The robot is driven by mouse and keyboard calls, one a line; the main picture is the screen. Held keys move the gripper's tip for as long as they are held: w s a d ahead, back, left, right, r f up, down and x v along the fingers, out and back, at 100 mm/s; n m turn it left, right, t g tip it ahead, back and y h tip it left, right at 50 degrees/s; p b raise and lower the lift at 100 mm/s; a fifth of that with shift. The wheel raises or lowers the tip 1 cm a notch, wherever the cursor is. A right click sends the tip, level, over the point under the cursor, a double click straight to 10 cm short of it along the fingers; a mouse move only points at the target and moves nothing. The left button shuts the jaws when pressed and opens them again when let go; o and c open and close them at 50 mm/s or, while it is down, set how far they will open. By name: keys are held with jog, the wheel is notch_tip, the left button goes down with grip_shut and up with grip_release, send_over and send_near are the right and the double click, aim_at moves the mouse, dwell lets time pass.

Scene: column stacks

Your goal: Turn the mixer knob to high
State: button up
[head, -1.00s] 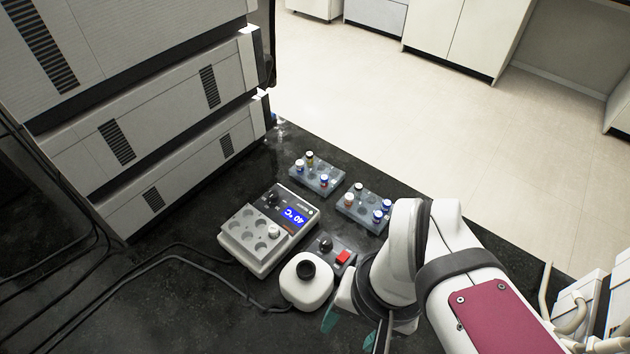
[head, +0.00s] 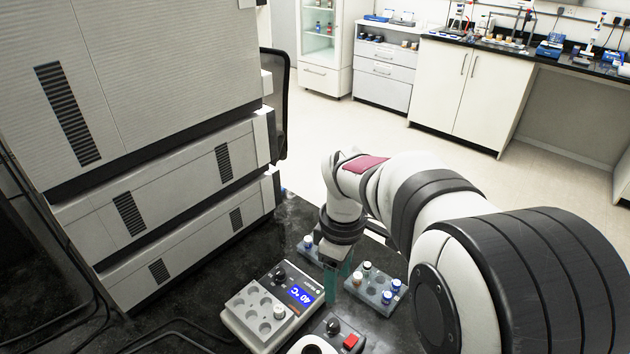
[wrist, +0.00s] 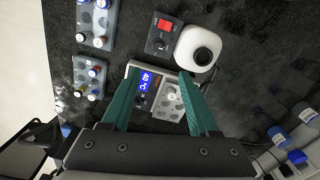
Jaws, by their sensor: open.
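The mixer (wrist: 188,38) is a white rounded body with a black cup on top, and a dark control panel beside it. The panel has a dark mixer knob (wrist: 159,45) and a red switch (wrist: 164,25). In the head view the knob (head: 332,326) is at the bottom edge, with the mixer body mostly cut off below. I cannot tell the knob's setting. My gripper (head: 338,296) has teal fingers, open and empty, pointing down between the heating block and the vial racks. In the wrist view the gripper (wrist: 165,75) is apart from the knob, its fingers spread across the heating block.
The heating block (head: 243,318) shows 40 °C, has its own dark knob and holds one white-capped vial. Two vial racks (head: 375,298) stand close to my gripper. Tall stacked instruments (head: 160,190) fill the left. Cables lie on the dark bench at lower left.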

aim_at(334, 322)
jog(key=f, duration=1.6)
jog(key=shift+w, duration=0.3)
jog(key=shift+c, duration=0.2)
grip_shut()
